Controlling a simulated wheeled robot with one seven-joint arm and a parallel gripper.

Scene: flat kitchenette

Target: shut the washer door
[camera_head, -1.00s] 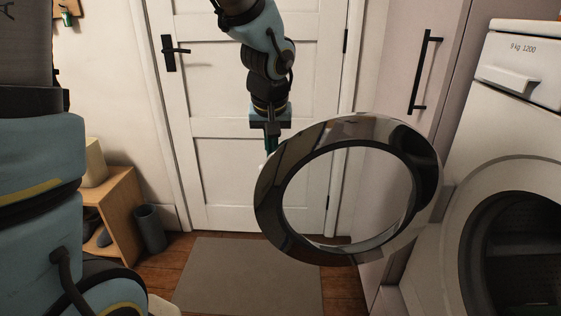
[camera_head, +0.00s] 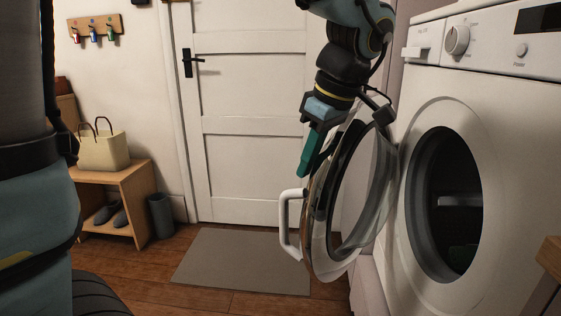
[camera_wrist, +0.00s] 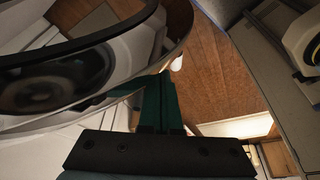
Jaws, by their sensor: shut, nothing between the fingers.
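The washer (camera_head: 505,130) stands at the right of the head view with its round opening (camera_head: 445,260) uncovered. Its door (camera_head: 387,190) is open, swung out to the left, and seen at a slant. It has a glossy ring, clear middle and white handle (camera_head: 290,225) on its outer side. My gripper (camera_head: 309,160) points down with its green fingers shut and empty. The fingers are close to the door's upper outer side; I cannot tell if they touch. In the wrist view the fingers (camera_wrist: 160,105) are together, and the door's curved rim (camera_wrist: 100,35) fills the upper left.
A white room door (camera_head: 245,100) stands behind, with a grey mat (camera_head: 245,260) on the wooden floor. A wooden bench (camera_head: 140,190) with a bag (camera_head: 103,150) and a dark bin (camera_head: 160,215) are at the left. A wooden edge (camera_head: 550,252) shows at the lower right.

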